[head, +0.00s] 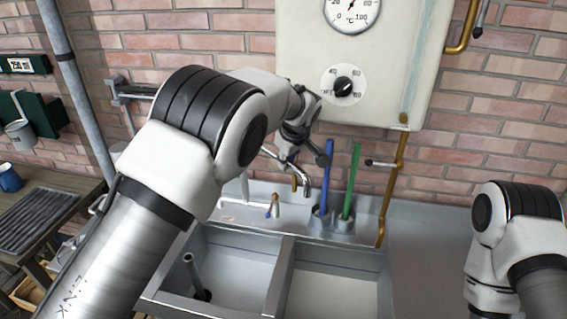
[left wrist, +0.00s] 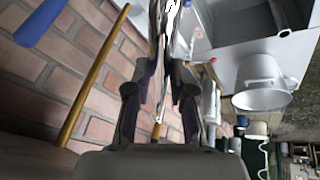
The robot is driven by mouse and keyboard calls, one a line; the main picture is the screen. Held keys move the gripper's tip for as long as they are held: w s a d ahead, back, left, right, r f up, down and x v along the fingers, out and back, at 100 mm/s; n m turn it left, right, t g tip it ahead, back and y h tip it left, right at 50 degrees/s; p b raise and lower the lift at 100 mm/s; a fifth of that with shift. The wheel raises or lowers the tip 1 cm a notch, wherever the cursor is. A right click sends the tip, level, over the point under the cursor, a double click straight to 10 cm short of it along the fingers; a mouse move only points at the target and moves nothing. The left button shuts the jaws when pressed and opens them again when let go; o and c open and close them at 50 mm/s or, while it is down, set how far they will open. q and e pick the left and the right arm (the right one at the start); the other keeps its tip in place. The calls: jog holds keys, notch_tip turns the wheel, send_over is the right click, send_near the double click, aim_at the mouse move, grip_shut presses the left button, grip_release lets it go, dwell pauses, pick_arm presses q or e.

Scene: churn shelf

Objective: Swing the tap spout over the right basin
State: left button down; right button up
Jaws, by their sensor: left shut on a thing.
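The chrome tap spout (head: 306,181) shows in the head view beyond my left forearm, its bent tip pointing down near the back of the sink, around the divider between the basins. My left gripper (head: 289,158) is shut on the spout; in the left wrist view the bright metal spout (left wrist: 166,50) runs between the two dark fingers (left wrist: 160,100). The right basin (head: 335,296) is at the bottom centre and the left basin (head: 235,265) beside it. My left arm hides the tap's base and part of the left basin. My right gripper is out of view.
A blue-handled brush (head: 327,170) and a green-handled one (head: 351,180) stand in holders just right of the spout. A small blue-tipped tap (head: 274,205) and an upright pipe (head: 191,270) are at the left basin.

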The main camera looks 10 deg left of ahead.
pick_arm(q)
jog(key=shift+w+d+f, duration=0.15)
jog(key=shift+w+f, duration=0.05)
dwell(0.3)
jog(key=c, duration=1)
grip_release()
jog(key=shift+w+a, duration=0.25)
jog(key=shift+w, duration=0.05)
jog(key=shift+s+d+r, duration=0.1)
jog(key=shift+s+d, duration=0.05)
jog(key=shift+s, duration=0.05)
